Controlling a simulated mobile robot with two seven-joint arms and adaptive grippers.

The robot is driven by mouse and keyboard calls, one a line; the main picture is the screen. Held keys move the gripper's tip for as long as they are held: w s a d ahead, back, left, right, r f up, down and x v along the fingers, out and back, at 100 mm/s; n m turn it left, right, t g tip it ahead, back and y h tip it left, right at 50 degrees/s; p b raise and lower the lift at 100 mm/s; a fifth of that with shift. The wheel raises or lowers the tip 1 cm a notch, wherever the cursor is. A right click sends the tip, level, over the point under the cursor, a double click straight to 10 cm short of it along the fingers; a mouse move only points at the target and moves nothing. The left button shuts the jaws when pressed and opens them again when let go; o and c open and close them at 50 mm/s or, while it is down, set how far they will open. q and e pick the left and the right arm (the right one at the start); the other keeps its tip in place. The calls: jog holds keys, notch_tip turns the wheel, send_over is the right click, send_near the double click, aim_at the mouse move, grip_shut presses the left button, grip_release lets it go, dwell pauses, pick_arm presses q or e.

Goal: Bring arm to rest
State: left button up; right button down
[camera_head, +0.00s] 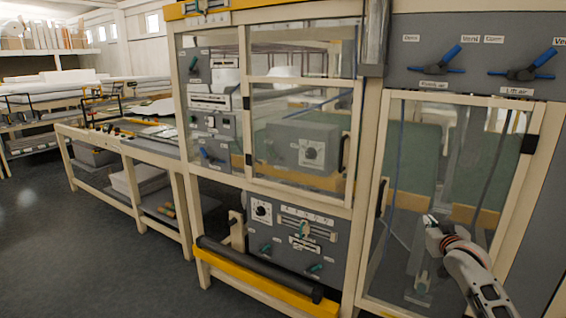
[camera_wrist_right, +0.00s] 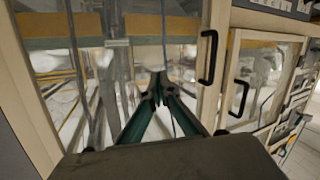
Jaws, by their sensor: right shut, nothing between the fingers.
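My right gripper (camera_head: 432,221) is at the lower right of the head view, in front of the glazed door (camera_head: 402,204) of the right-hand cabinet. In the right wrist view its two green fingers (camera_wrist_right: 159,82) come together at the tips, shut and empty. The glass panes and two black door handles (camera_wrist_right: 208,57) lie beyond the fingers in that view. Whether the fingertips touch the glass cannot be told. My left gripper is in neither view.
Blue-handled valves (camera_head: 443,60) sit on the grey panel above the door. A second glazed cabinet door (camera_head: 300,130) is to the left, above a control panel (camera_head: 292,240) and a dark roller (camera_head: 262,270). A long workbench (camera_head: 130,150) runs back left. The floor (camera_head: 90,250) at front left is clear.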

notch_tip(320, 180, up, 4)
jog(key=a+n+t, duration=0.2)
jog(key=n+t, duration=0.1)
jog(key=n, duration=0.2)
jog(key=s+a+f+g+y, duration=0.15)
jog(key=s+a+f, duration=0.25)
jog(key=s+f, duration=0.4)
jog(key=s+a+f+g+y, duration=0.15)
jog(key=s+a+f, duration=0.4)
jog(key=f, duration=0.55)
jog(key=s+a+f+g+y, duration=0.15)
jog(key=s+a+f, duration=0.25)
jog(key=s+f, duration=0.45)
jog(key=s+a+f+g, duration=0.2)
jog(key=s+a+f, duration=0.2)
jog(key=s, duration=0.8)
jog(key=s+a+f+m+g, duration=0.1)
jog(key=s+a+f, duration=0.3)
jog(key=s, duration=0.9)
notch_tip(320, 180, down, 3)
jog(key=shift+s+r+g, duration=0.1)
jog(key=shift+s+g, duration=0.2)
jog(key=shift+g, duration=0.05)
jog(key=shift+a, duration=0.1)
